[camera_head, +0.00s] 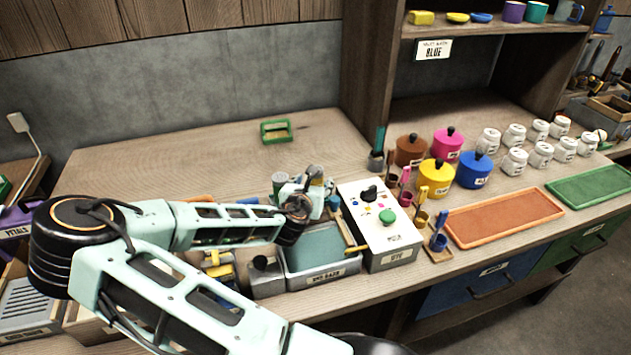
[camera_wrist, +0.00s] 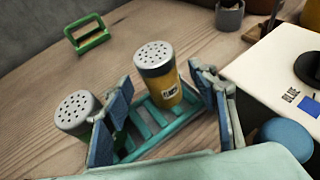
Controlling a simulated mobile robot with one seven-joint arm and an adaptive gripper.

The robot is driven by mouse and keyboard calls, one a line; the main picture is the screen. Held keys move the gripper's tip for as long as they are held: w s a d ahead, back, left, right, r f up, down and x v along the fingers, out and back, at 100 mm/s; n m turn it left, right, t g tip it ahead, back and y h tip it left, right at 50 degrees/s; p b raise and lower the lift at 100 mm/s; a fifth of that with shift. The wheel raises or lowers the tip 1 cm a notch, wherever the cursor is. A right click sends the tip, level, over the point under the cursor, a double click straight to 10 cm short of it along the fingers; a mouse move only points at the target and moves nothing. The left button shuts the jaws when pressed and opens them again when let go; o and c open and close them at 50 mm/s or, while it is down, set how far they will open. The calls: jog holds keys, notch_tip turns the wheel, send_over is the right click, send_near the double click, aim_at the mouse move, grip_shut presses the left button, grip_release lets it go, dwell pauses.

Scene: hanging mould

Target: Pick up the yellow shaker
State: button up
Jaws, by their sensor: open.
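The yellow shaker (camera_wrist: 160,82) has a grey perforated metal cap and a small label. In the wrist view it stands between the spread blue finger pads of my gripper (camera_wrist: 163,112), with visible gaps on both sides. A teal slatted rack (camera_wrist: 150,130) shows around its base; whether it stands in or behind the rack I cannot tell. A green shaker (camera_wrist: 76,114) with the same cap is just outside the left finger. In the head view my gripper (camera_head: 312,190) is over the bench and mostly hides the yellow shaker; the green shaker (camera_head: 280,182) shows beside it.
A white control box (camera_head: 381,225) stands close on the right. A grey vat (camera_head: 318,262) with teal content is in front. A green open frame (camera_head: 276,130) lies behind on clear bench. Coloured lidded pots (camera_head: 436,178) and white jars (camera_head: 514,160) are farther right.

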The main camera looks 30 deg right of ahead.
jog(key=shift+x, duration=0.9)
jog(key=c, duration=1.2)
jog(key=shift+c, duration=0.3)
jog(key=shift+r, duration=0.2)
